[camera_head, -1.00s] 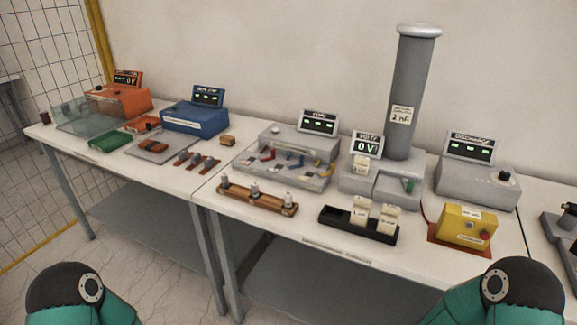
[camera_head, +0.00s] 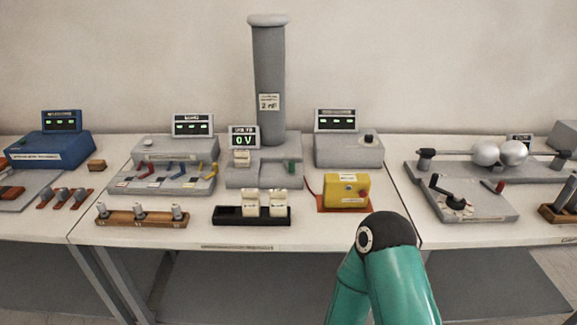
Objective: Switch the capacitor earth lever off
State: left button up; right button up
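The capacitor is a tall grey column (camera_head: 269,85) with a "2 nF" label, standing on a grey base (camera_head: 240,178) in the middle of the table. A small green handle (camera_head: 291,167) sits at the right front of that base and looks like the lever. It is too small to tell its exact position. A display (camera_head: 243,139) on the base reads 0 V. Neither of my grippers is in view. Only a teal link of one of my arms shows at the lower right, in front of the table and apart from the base.
A black tray (camera_head: 228,216) with white blocks and a yellow box (camera_head: 346,189) on an orange plate stand in front of the capacitor. A grey box with a display (camera_head: 336,120) stands right of it. A unit with several coloured levers (camera_head: 164,178) stands left. A wooden rack (camera_head: 122,217) is at front left.

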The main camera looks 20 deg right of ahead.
aim_at(290, 166)
jog(key=z, duration=1.6)
jog(key=i, duration=0.1)
jog(key=u, duration=2.7)
jog(key=k, duration=1.2)
jog(key=z, duration=0.95)
jog(key=i, duration=1)
jog(key=u, duration=0.05)
